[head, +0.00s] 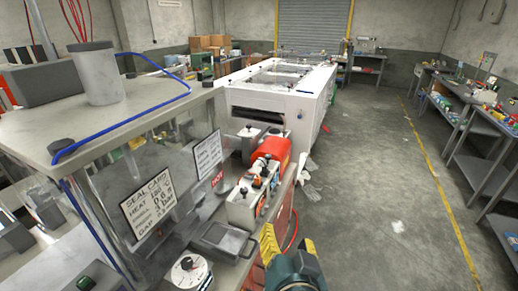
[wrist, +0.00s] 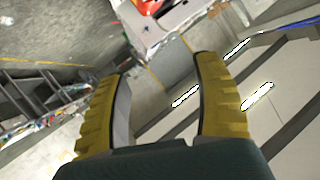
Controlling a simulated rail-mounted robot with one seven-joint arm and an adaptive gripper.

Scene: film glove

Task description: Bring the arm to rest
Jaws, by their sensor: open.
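My gripper (head: 269,238) shows at the bottom centre of the head view, with yellow ribbed fingers and a dark teal body. It is beside the front edge of the workbench, over the floor side. In the wrist view my gripper (wrist: 162,66) has its two yellow fingers spread wide apart, with nothing between them. The rest of my arm is mostly out of view.
Left of my gripper are a grey lidded tray (head: 222,241), a white dial (head: 189,271) and a small white device (head: 247,200) with a red part behind. A sign (head: 152,207) hangs left. A long white machine (head: 278,100) stands behind. The right floor (head: 385,190) is open.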

